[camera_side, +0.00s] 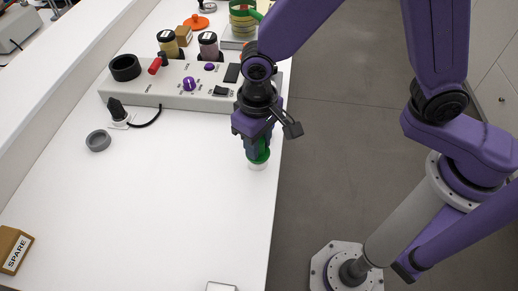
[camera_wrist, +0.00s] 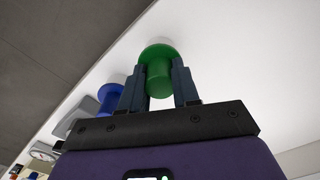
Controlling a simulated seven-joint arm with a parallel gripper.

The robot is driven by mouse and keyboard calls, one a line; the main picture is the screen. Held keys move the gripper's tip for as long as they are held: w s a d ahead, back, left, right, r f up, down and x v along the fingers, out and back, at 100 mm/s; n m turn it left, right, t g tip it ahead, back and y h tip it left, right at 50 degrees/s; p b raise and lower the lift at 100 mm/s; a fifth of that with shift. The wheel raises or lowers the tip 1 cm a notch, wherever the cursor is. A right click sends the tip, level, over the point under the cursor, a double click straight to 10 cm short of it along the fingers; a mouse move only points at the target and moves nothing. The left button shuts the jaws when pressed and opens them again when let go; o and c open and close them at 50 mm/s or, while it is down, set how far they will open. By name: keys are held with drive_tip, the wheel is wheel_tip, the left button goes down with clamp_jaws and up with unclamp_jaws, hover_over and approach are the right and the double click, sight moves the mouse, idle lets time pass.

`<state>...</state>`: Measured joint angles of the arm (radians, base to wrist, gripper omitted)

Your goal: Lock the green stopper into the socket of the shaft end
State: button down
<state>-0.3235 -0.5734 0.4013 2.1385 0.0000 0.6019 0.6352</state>
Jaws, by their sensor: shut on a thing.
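My gripper (camera_side: 257,149) is shut on the green stopper (camera_wrist: 159,62), over the white table near its right edge in the side view. In the wrist view the stopper sits between the two fingers, with its wide rounded head beyond the fingertips. In the side view, part of the green stopper (camera_side: 261,157) shows below the fingers. A small white round piece (camera_side: 258,166) shows directly under it; I cannot tell whether they touch. I cannot identify the shaft end or its socket with certainty.
A blue flanged piece (camera_wrist: 108,99) stands left of the fingers in the wrist view. A pale control panel (camera_side: 150,92) with knobs and jars lies behind. A grey ring (camera_side: 98,140) and a SPARE box (camera_side: 14,249) are at the left. The middle of the table is clear.

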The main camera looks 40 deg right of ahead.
drive_tip(key=shift+r, duration=3.2)
drive_tip(key=shift+r, duration=0.15)
wheel_tip(320, 180, up, 7)
drive_tip(key=w+d, duration=1.4)
drive_tip(key=shift+a+f, duration=0.15)
drive_tip(key=shift+f, duration=1)
drive_tip(key=shift+a+f, duration=0.15)
drive_tip(key=shift+f, duration=1)
drive_tip(key=shift+f, duration=2.7)
